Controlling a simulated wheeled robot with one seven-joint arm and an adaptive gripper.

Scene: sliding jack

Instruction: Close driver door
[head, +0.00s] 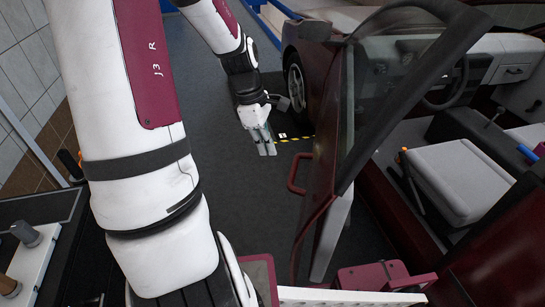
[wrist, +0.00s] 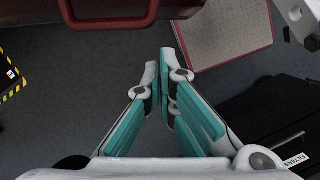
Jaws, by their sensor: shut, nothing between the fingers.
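The driver door (head: 325,170) is dark red with a window frame on top. It stands wide open, swung out from the car, in the middle of the head view. Its red loop handle (head: 298,174) faces left, toward my gripper. My gripper (head: 268,150) hangs to the left of the door and apart from it, pointing down. In the wrist view my gripper (wrist: 159,65) has its teal fingertips together with nothing between them. The handle (wrist: 112,22) shows at the top of the wrist view, ahead of the fingertips and not touched.
The car's front wheel (head: 295,85) is behind the door. The driver seat (head: 450,175) and steering wheel (head: 447,85) show through the open doorway. A black and yellow strip (head: 295,140) lies on the floor. Dark floor (head: 235,185) is clear left of the door.

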